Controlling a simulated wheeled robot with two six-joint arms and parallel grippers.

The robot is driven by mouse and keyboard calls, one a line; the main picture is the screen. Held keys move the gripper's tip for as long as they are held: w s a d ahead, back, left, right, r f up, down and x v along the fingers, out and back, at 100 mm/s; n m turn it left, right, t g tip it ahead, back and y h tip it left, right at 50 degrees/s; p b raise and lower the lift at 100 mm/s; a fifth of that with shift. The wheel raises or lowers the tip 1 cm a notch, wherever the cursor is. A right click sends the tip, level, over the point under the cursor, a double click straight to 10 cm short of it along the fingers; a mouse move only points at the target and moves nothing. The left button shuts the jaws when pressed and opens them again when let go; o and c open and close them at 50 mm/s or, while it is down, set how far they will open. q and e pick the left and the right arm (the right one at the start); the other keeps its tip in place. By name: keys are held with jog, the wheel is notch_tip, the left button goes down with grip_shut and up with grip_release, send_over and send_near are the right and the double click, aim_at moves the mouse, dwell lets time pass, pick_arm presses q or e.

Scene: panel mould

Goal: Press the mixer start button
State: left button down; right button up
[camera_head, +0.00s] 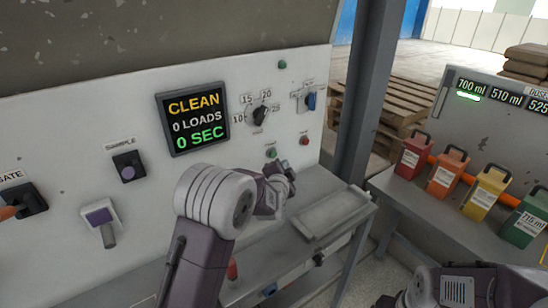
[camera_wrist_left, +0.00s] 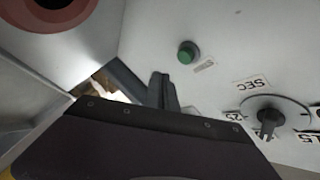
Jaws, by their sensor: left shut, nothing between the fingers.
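A green button (camera_head: 271,153) sits low on the white panel, below the dial and left of a red button (camera_head: 304,140). Its label is too small to read, so I cannot confirm that it is the mixer start button. The green button also shows in the left wrist view (camera_wrist_left: 188,52), with a small label beside it. My left gripper (camera_head: 282,174) is shut and empty, just below the green button in the head view. In the left wrist view its dark fingers (camera_wrist_left: 162,90) appear apart from the button. Part of my right arm shows at bottom right; its fingers are not clear.
A display (camera_head: 193,118) reads CLEAN, 0 LOADS, 0 SEC. A dial (camera_head: 260,115) and a blue switch (camera_head: 311,101) are above the buttons. A grey tray (camera_head: 326,214) lies on the bench to the right. Several coloured containers (camera_head: 445,173) stand further right.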

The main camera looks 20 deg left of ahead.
aim_at(273, 154)
pick_arm(q)
jog(key=shift+w+a, duration=1)
jog(key=shift+a, duration=0.15)
jog(key=shift+a, duration=0.1)
dwell(1.2)
jog(key=shift+w+a, duration=0.25)
